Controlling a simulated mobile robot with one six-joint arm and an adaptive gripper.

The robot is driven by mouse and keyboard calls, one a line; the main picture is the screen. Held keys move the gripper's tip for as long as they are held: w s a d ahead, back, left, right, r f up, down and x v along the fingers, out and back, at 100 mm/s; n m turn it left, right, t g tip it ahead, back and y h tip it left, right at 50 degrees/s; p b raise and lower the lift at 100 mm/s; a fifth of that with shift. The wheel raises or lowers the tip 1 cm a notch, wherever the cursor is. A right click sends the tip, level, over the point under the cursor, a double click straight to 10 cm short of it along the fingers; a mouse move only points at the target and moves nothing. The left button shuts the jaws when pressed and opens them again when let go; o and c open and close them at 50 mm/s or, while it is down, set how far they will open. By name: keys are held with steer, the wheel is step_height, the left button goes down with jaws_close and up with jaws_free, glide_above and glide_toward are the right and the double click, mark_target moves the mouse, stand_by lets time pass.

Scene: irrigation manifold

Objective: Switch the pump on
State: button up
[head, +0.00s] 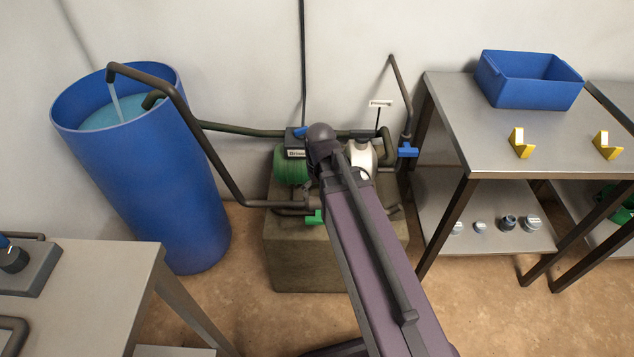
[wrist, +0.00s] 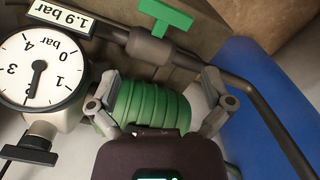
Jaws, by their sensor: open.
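The pump is a green ribbed motor (head: 290,165) with a pale rounded housing (head: 359,157), on a block. In the wrist view, the ribbed motor (wrist: 150,103) lies between the fingers of my gripper (wrist: 159,75). The fingers are spread and hold nothing; I cannot tell whether they touch it. A dark box with a blue top (head: 298,133) and a partly hidden label (head: 296,154) sits on the motor. I cannot make out a switch or its position. The head view hides the fingers behind my arm.
A gauge (wrist: 40,68) reads near 2, by a "1.9 bar" label (wrist: 60,14). A green valve handle (wrist: 165,16) and a black handle (wrist: 28,151) are near. Water runs from a pipe into the blue barrel (head: 165,190). A blue valve handle (head: 408,150) is right.

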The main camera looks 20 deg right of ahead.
steer(key=shift+s+f+m+b, duration=1.2)
steer(key=shift+s+f+b, duration=0.25)
steer(key=shift+s+f, duration=0.5)
steer(key=shift+s+r, duration=0.1)
steer(key=shift+r, duration=0.1)
step_height(320, 180, up, 26)
steer(key=p, duration=2.5)
steer(key=shift+f+p, duration=0.2)
steer(key=shift+p, duration=0.15)
